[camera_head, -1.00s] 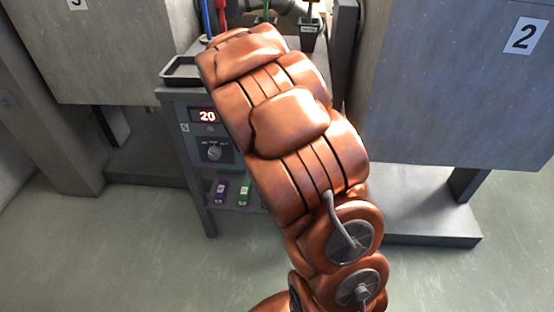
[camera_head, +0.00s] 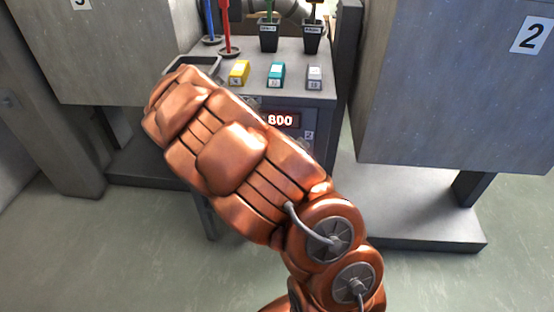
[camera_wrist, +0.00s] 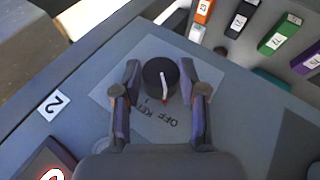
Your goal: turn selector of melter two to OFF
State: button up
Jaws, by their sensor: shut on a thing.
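The selector of melter two is a round black knob (camera_wrist: 152,72) with a white pointer line and a red tip, on a grey panel with printed labels including OFF. A tag "2" (camera_wrist: 54,104) is on the panel beside it. The red tip points toward the labels; I cannot tell exactly which one it marks. My gripper (camera_wrist: 161,68) is shut on the knob, one finger on each side.
Yellow (camera_head: 239,73), teal (camera_head: 276,75) and grey (camera_head: 314,77) blocks stand on the cabinet top, near a dark tray (camera_head: 190,63) and two black pots. A large grey housing marked 2 (camera_head: 450,90) stands to the right. Several coloured blocks lie beyond the panel in the wrist view.

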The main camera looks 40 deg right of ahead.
jog(key=o, duration=1.1)
jog(key=shift+o, duration=0.2)
jog(key=v, duration=1.2)
jog(key=s+a+r+y+p, duration=0.2)
jog(key=s+r+y+p, duration=0.1)
jog(key=s+r+p, duration=1.25)
jog(key=s+a+r+n+y+p, duration=0.2)
jog(key=s+a+r+n+p, duration=0.1)
jog(key=s+a+r+p, duration=0.2)
jog(key=s+a+r+n+g+y+p, duration=0.1)
jog(key=s+a+r+n+y+p, duration=0.1)
jog(key=s+a+r+p, duration=0.4)
jog(key=s+r+n+p, duration=0.1)
jog(key=s+r+p, duration=0.1)
jog(key=s, duration=0.3)
jog(key=shift+s+r+y+p, duration=0.2)
jog(key=shift+r+y+p, duration=0.15)
jog(key=shift+r, duration=0.55)
